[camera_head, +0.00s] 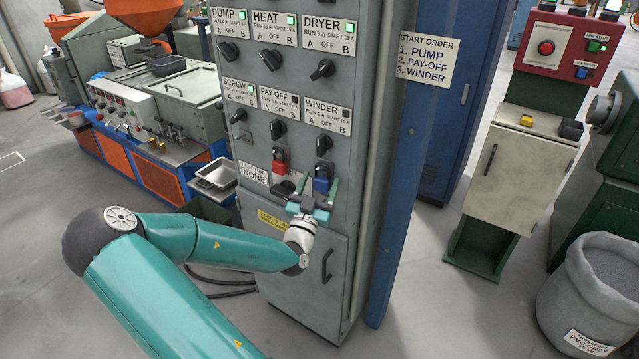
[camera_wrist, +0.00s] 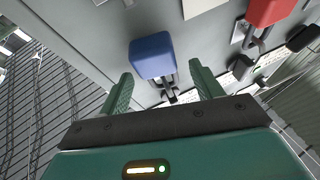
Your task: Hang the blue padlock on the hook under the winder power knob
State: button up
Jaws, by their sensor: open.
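The blue padlock (camera_head: 321,185) is on the grey cabinet front, below the winder knob (camera_head: 323,145), and appears to hang by its shackle from the hook there. In the wrist view, which is turned upside down, the padlock (camera_wrist: 152,55) has its shackle pointing down the picture to a dark hook (camera_wrist: 171,97). My gripper (camera_head: 316,197) is just in front of and below the padlock. Its fingers are apart, and in the wrist view (camera_wrist: 161,72) the padlock lies between and beyond the tips. I see no clear contact.
A red padlock (camera_head: 280,166) hangs under the pay-off knob (camera_head: 278,129), just left of the blue one. Other knobs (camera_head: 272,60) fill the panel above. A door handle (camera_head: 328,265) sticks out below. A blue post (camera_head: 405,160) stands right of the cabinet.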

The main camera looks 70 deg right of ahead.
jog(key=v, duration=1.3)
jog(key=shift+a, duration=0.2)
